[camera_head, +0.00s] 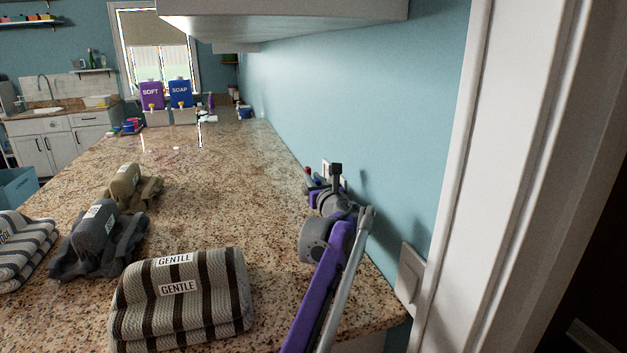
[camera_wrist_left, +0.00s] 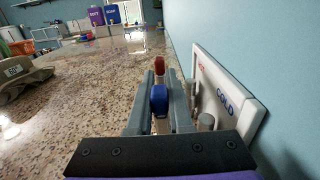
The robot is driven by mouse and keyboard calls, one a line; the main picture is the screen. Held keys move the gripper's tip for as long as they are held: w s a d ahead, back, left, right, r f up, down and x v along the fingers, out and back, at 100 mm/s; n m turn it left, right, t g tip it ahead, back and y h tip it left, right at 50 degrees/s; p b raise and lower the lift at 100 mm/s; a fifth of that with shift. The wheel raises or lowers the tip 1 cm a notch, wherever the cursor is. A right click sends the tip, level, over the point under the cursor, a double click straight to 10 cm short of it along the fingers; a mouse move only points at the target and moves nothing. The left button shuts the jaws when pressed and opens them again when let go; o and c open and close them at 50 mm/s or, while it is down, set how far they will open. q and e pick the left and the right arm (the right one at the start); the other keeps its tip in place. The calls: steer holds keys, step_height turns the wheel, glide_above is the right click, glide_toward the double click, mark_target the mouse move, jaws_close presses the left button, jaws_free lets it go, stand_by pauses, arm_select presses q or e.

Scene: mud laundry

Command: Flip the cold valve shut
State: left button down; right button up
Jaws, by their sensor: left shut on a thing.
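The cold valve's blue handle (camera_wrist_left: 159,99) sits between the two grey fingers of my left gripper (camera_wrist_left: 159,90) in the left wrist view. The gripper is shut on this handle. The red hot handle (camera_wrist_left: 159,65) stands just beyond it. The white valve plate (camera_wrist_left: 228,92), lettered HOT and COLD, is on the wall to the right. In the head view my left gripper (camera_head: 324,185) reaches along the wall at the counter's right edge, where it hides most of the valve box. The red handle (camera_head: 308,171) shows small there. My right gripper is in neither view.
The granite counter (camera_head: 230,190) runs along the blue wall. A striped towel roll (camera_head: 205,310) and several other folded towels lie at left. Purple SOFT (camera_head: 151,95) and blue SOAP (camera_head: 181,93) dispensers stand far back. A white cabinet (camera_head: 290,20) hangs above.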

arm_select(q)
steer(key=shift+s+d+r+t+y+b, duration=0.1)
steer(key=shift+s+r+t+y+b, duration=0.1)
steer(key=shift+s+t, duration=0.35)
steer(key=shift+s+d+r+t+y+b, duration=0.1)
steer(key=shift+s+t+y, duration=0.1)
steer(key=shift+t, duration=0.55)
steer(key=c, duration=0.8)
jaws_free()
steer(key=shift+c, duration=0.2)
steer(key=shift+s+d+f, duration=0.15)
steer(key=shift+s+d, duration=0.05)
steer(key=shift+s, duration=0.2)
steer(key=r+v, duration=0.1)
steer(key=v, duration=0.4)
steer(key=r+v, duration=0.1)
steer(key=v, duration=0.4)
steer(key=b+v, duration=0.1)
steer(key=v, duration=0.4)
steer(key=shift+s+d+r, duration=0.15)
steer(key=shift+s+r, duration=0.15)
steer(key=shift+s, duration=0.4)
